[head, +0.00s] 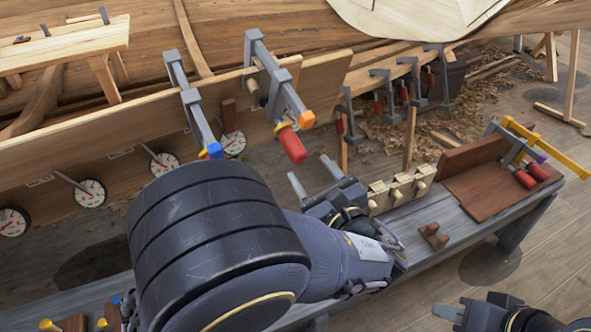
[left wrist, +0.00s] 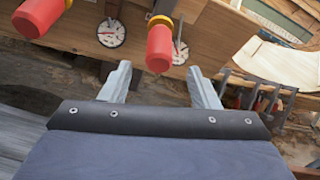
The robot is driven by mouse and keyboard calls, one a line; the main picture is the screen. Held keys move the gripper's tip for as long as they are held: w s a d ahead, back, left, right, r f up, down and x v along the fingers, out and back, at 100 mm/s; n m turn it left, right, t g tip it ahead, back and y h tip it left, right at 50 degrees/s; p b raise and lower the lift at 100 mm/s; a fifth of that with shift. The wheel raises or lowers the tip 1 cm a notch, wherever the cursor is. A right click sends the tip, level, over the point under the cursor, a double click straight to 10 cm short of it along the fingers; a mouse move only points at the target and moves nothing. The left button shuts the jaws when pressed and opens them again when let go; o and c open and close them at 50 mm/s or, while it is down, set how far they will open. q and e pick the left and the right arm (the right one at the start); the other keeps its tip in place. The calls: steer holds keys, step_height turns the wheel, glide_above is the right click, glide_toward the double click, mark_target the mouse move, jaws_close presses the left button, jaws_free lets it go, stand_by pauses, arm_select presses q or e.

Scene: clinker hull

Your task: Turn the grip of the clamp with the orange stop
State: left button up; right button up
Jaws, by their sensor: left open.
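The clamp with the orange stop (head: 307,119) hangs over the hull plank, its grey bar sloping down to a red grip (head: 292,145) with a yellow collar. In the left wrist view this red grip (left wrist: 160,48) is ahead of the fingers, centred between them. My left gripper (head: 312,175) is open and empty, just below and right of the grip, apart from it. A clamp with a blue stop (head: 215,150) is to the left; my arm hides its grip in the head view. My right gripper (head: 458,314) is at the bottom right edge, partly cut off.
Another red grip (left wrist: 38,14) is at upper left in the left wrist view. Round dials (head: 90,193) line the plank. A grey bench (head: 450,215) carries a pegged wooden block (head: 397,190) and a yellow-barred clamp (head: 550,148). Several clamps (head: 410,80) hang behind.

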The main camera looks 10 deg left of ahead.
mark_target(304, 157)
arm_select(q)
steer(key=shift+w+a, duration=0.3)
steer(key=shift+a, duration=0.05)
steer(key=x, duration=0.7)
steer(key=shift+b, duration=0.35)
steer(key=shift+c, duration=0.5)
steer(key=c, duration=0.9)
steer(key=shift+r+p, duration=0.1)
steer(key=shift+p, duration=0.35)
steer(key=m+g+y+p, duration=0.1)
steer(key=p, duration=0.4)
steer(key=m+g+y+p, duration=0.1)
steer(key=m+p, duration=0.1)
steer(key=p, duration=0.4)
steer(key=shift+d+r+m+g+y, duration=0.1)
steer(key=shift+r+m+g+y, duration=0.05)
steer(key=shift+m+g+y, duration=0.2)
steer(key=shift+m+y+p, duration=0.25)
steer(key=shift+p, duration=0.55)
steer(key=shift+f+m+g+y+p, duration=0.25)
steer(key=shift+m+g+y+p, duration=0.1)
steer(key=shift+p, duration=0.2)
